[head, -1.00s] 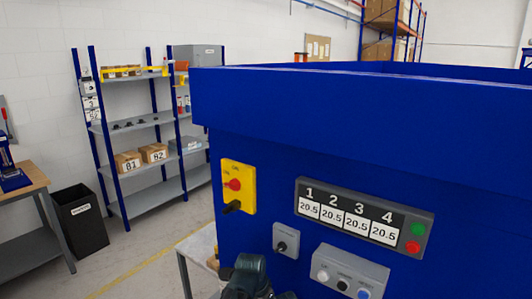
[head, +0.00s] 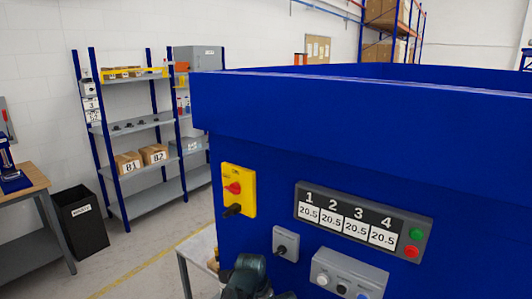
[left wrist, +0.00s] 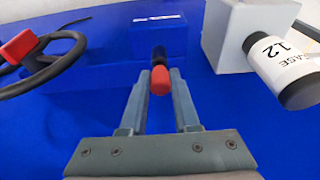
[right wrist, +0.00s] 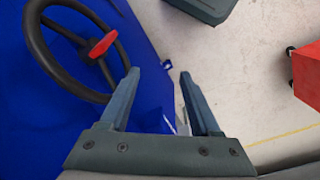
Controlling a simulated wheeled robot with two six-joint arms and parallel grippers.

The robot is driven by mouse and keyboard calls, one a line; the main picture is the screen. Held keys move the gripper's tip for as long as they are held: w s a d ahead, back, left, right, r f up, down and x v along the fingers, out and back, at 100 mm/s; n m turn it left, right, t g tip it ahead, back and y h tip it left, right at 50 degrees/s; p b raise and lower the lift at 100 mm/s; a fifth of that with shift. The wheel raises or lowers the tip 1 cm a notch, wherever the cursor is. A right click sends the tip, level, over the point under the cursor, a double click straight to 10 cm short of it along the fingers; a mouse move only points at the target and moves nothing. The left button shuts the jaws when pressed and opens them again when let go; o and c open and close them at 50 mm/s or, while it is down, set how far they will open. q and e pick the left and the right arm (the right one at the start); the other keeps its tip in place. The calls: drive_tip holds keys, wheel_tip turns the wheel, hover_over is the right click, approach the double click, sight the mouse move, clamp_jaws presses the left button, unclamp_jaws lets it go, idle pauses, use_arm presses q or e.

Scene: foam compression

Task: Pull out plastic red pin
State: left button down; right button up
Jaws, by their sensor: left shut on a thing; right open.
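The red pin (left wrist: 160,81) has a rounded red head and a dark collar behind it, below a small blue block on the blue machine face in the left wrist view. My left gripper (left wrist: 160,75) has its two fingers on either side of the pin and is shut on it. The pin's far end is hidden. My right gripper (right wrist: 160,76) is open and empty beside the machine, right of a dark handwheel (right wrist: 38,50) with a red part. In the head view the pin is not visible; a dark part of my arm shows at the bottom edge.
The blue machine (head: 350,120) fills the head view's right. A red cart (right wrist: 308,72) stands on open floor.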

use_arm(q)
drive_tip(key=shift+w+p+v, duration=0.2)
drive_tip(key=shift+p+v, duration=0.95)
idle(0.4)
drive_tip(key=shift+d+r+p, duration=0.15)
drive_tip(key=shift+r+p, duration=2.35)
drive_tip(key=shift+r, duration=0.1)
